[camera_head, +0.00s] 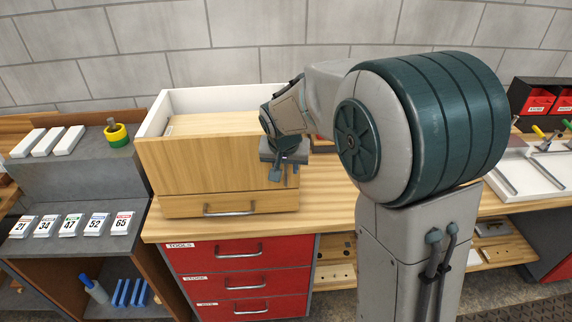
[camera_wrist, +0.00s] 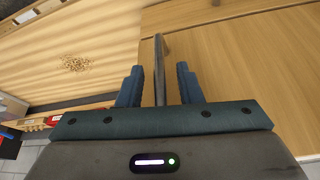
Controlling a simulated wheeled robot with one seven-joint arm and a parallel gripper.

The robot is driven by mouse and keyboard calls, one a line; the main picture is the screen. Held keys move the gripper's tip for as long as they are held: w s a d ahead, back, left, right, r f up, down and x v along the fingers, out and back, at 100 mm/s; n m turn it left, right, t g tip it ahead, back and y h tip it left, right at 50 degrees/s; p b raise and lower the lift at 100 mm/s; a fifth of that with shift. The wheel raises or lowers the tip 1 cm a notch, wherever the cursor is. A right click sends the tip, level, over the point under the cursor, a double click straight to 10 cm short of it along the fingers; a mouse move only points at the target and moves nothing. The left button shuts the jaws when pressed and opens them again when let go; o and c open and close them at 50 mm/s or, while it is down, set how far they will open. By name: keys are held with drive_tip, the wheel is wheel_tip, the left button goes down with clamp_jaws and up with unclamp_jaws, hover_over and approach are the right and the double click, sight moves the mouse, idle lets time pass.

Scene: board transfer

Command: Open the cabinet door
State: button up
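The pale wooden cabinet (camera_head: 205,165) with a white-edged top stands on the wooden bench. Its front panel, the door (camera_wrist: 240,65), fills the right of the wrist view. A grey bar handle (camera_wrist: 159,65) stands near that panel's edge. My gripper (camera_wrist: 159,85) is open, with one dark blue finger on each side of the bar and a visible gap to both. In the head view my gripper (camera_head: 281,170) is at the right end of the cabinet front, and it hides the handle there. The door looks shut.
A low drawer (camera_head: 230,207) with its own handle lies under the front panel. Red tool drawers (camera_head: 240,268) are below the bench. A grey shelf (camera_head: 62,180) with number cards stands left. Bare bench top (camera_head: 335,195) lies right of the cabinet.

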clamp_jaws()
drive_tip(key=shift+s, duration=0.1)
